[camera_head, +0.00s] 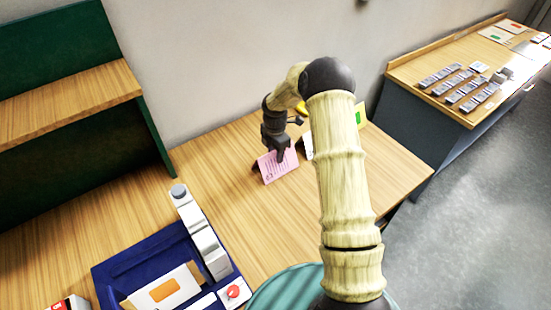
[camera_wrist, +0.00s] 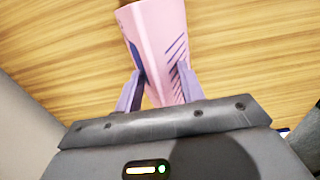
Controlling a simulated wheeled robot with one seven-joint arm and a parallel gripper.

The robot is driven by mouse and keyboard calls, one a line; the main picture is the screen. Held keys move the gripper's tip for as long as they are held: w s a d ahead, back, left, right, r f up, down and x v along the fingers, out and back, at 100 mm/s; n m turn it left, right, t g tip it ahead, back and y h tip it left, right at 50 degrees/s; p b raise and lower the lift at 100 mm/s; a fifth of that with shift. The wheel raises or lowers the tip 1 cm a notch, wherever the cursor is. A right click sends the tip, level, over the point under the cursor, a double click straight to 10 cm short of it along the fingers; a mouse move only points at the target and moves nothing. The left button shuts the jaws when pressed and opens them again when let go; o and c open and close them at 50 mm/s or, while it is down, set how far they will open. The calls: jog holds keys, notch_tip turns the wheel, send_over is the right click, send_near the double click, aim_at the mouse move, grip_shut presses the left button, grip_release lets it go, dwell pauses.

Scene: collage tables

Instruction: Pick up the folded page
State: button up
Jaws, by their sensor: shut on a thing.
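The folded page is a pink sheet with dark lines of print, and in the head view the page (camera_head: 279,168) stands like a tent on the wooden table (camera_head: 225,210), near the wall. My gripper (camera_head: 277,152) comes down on its top edge from above. In the wrist view the page (camera_wrist: 160,40) lies between the two fingers of my gripper (camera_wrist: 160,90), which are shut on it. The wood shows behind it. I cannot tell whether its lower edge touches the table. Part of its top is hidden by the fingers.
A white card and a yellow-green card (camera_head: 360,115) stand right of the page, partly behind my arm. A blue tray (camera_head: 110,272) with cards and a grey-white device (camera_head: 203,235) is at front left. A green shelf (camera_head: 60,120) stands at left. Another table (camera_head: 405,75) is at far right.

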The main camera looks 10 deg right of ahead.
notch_tip(320, 180, up, 10)
jog(key=b, duration=0.2)
jog(key=shift+b, duration=0.35)
jog(key=shift+r, duration=0.1)
dwell(0.4)
